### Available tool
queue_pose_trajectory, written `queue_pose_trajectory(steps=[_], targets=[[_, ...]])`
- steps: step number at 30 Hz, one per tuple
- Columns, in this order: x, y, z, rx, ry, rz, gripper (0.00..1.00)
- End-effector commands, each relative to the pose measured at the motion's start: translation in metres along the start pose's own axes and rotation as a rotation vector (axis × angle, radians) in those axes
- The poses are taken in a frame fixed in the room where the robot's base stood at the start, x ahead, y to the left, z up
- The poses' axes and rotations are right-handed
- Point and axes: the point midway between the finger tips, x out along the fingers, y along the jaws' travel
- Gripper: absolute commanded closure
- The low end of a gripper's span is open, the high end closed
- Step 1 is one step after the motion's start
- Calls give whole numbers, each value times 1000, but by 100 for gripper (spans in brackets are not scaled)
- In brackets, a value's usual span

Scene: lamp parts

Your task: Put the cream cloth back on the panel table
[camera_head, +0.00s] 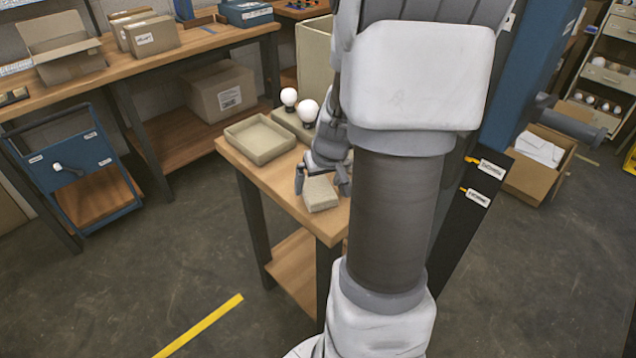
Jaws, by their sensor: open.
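The cream cloth (321,196) looks like a small folded block. It lies on the small wood-topped table (285,191), near its front right corner. My gripper (323,183) is open, with its fingers spread on either side of the cloth's far part. Whether the fingers touch the cloth cannot be told. My own arm hides the right side of this table. I cannot tell from any label whether this is the panel table.
A shallow beige tray (260,153) stands on the table's left. Behind it, two white bulbs (308,111) stand on a beige holder. A long workbench (190,46) with cardboard boxes runs along the back. A blue cart (75,165) stands left. The floor in front is clear.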

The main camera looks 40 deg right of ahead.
Motion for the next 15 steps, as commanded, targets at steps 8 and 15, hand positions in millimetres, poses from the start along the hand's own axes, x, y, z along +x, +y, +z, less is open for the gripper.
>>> queue_pose_trajectory(steps=[8,15], targets=[[-55,0,-2,-1,6,3,0],[-94,0,-2,0,5,3,0]])
